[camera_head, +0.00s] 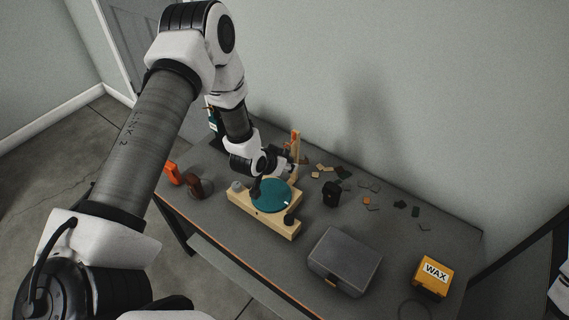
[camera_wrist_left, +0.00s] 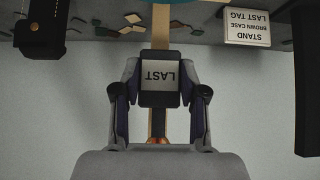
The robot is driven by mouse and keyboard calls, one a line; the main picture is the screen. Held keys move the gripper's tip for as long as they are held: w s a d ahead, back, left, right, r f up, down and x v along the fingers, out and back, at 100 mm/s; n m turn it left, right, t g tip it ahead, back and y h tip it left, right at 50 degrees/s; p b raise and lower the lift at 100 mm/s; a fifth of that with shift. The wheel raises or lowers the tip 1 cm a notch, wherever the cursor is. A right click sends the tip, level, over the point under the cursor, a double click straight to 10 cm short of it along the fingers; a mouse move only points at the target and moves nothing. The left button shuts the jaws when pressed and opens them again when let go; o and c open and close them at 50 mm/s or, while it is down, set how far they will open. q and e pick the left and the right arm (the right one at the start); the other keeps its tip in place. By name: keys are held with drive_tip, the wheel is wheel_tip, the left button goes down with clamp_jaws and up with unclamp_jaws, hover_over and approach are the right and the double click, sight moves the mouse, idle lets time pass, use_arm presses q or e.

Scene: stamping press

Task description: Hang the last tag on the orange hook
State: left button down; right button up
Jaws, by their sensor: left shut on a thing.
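The tag marked LAST (camera_wrist_left: 160,77), a dark-framed plate with a white face, is between the fingers of my left gripper (camera_wrist_left: 160,92), which is shut on it. In the left wrist view, a wooden post (camera_wrist_left: 160,28) runs behind the tag. A small copper-orange piece (camera_wrist_left: 157,141) shows on the post beyond the fingers; I cannot tell if it is the hook. In the head view my left gripper (camera_head: 287,163) is close to the upright post (camera_head: 296,142). The tag is not clear there, and I cannot tell whether it touches the post.
A teal disc (camera_head: 271,195) on a wooden base (camera_head: 262,221) stands near my left gripper. A grey case (camera_head: 345,262), a yellow WAX box (camera_head: 432,275), a black object (camera_head: 331,194) and scattered chips (camera_head: 366,200) are on the table. The wrist view shows a lettered sign (camera_wrist_left: 248,25).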

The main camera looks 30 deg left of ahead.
use_arm(q)
drive_tip(key=shift+w+f+b, duration=0.5)
drive_tip(key=shift+w+b, duration=0.15)
drive_tip(key=shift+w, duration=0.25)
drive_tip(key=shift+f, duration=0.2)
idle(0.3)
drive_tip(key=c, duration=0.6)
unclamp_jaws()
drive_tip(key=shift+o, duration=0.2)
drive_tip(key=p+v, duration=0.6)
drive_tip(key=v, duration=0.2)
drive_tip(key=shift+p, duration=0.35)
